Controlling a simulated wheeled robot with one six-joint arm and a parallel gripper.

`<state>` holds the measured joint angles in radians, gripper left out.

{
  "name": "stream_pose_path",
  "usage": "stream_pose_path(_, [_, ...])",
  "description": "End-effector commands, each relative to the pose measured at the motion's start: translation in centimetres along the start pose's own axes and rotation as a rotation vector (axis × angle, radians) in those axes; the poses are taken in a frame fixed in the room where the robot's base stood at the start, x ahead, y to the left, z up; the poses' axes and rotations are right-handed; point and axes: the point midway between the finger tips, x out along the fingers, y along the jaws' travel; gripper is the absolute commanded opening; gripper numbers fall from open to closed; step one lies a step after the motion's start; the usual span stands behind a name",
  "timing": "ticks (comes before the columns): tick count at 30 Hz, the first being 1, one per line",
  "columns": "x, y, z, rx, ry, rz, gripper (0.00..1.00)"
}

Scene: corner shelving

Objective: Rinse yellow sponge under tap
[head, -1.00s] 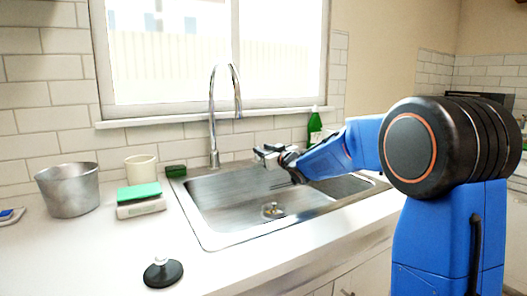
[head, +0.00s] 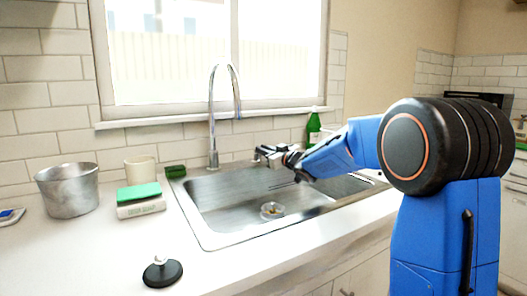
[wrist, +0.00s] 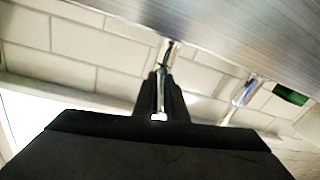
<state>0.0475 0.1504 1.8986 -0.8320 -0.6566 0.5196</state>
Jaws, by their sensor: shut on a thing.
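The chrome tap (head: 213,125) rises from the back rim of the steel sink (head: 205,205), its spout curving over the basin. My gripper (head: 262,154) is at the back of the sink, right of the spout. In the wrist view my gripper (wrist: 166,75) is shut on a thin chrome piece (wrist: 168,46), apparently the tap lever; the fingers hide most of it. The spout (wrist: 241,92) also shows there, right of the fingers. I cannot make out a yellow sponge, nor clearly tell whether water runs.
A green sponge (head: 138,190) lies on a pale block (head: 142,208), left of the sink. A metal pot (head: 69,190), a cream cup (head: 141,171), a dark green pad (head: 175,172) and a black plunger-like piece (head: 162,273) stand nearby. A green bottle (head: 314,130) stands behind my arm.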

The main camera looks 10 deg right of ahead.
Motion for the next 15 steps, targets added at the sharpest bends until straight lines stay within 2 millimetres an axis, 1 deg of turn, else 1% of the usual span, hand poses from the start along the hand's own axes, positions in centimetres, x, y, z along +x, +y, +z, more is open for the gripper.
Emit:
stream_pose_path(1, [0.23, 0.45, -0.27, -0.001, 0.009, -0.016, 0.00])
stream_pose_path(4, [0.23, 0.68, -0.26, -0.001, 0.018, -0.056, 0.00])
stream_pose_path(9, [0.20, 0.73, -0.24, 0.000, 0.025, -0.100, 0.00])
stream_pose_path(15, [0.21, 0.70, -0.25, 0.002, 0.026, -0.108, 0.00])
